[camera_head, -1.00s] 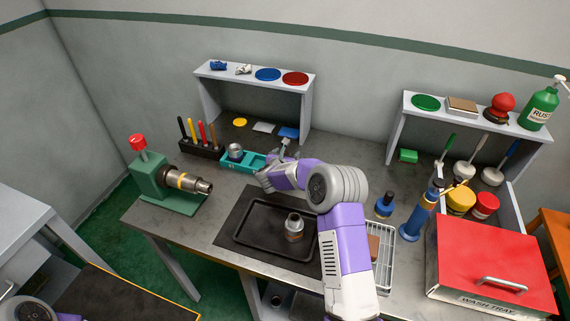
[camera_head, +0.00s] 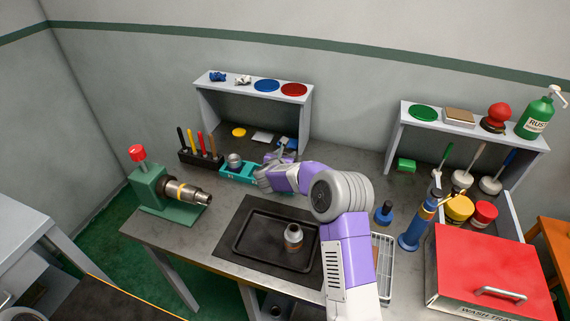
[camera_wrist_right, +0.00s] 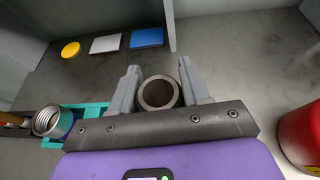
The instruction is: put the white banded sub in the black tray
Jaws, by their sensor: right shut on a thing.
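In the wrist view, my right gripper (camera_wrist_right: 158,95) is shut on a grey hollow sub (camera_wrist_right: 158,92), seen end-on between its fingers. Its band is not visible from here. In the head view, my right gripper (camera_head: 283,153) is beside the teal holder, in front of the left shelf. The black tray (camera_head: 258,240) lies on a dark mat at the front of the bench. Another metal sub (camera_head: 293,237) with a brownish band stands upright in its right part. My left gripper is out of view.
The teal holder (camera_head: 228,174) carries a silver threaded piece (camera_head: 235,160). A green vise (camera_head: 150,185) with a yellow-banded pipe stands at left. A wire basket (camera_head: 384,265), blue-based bottle (camera_head: 383,213) and red-lidded wash tray (camera_head: 490,265) are at right. The black tray's left part is free.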

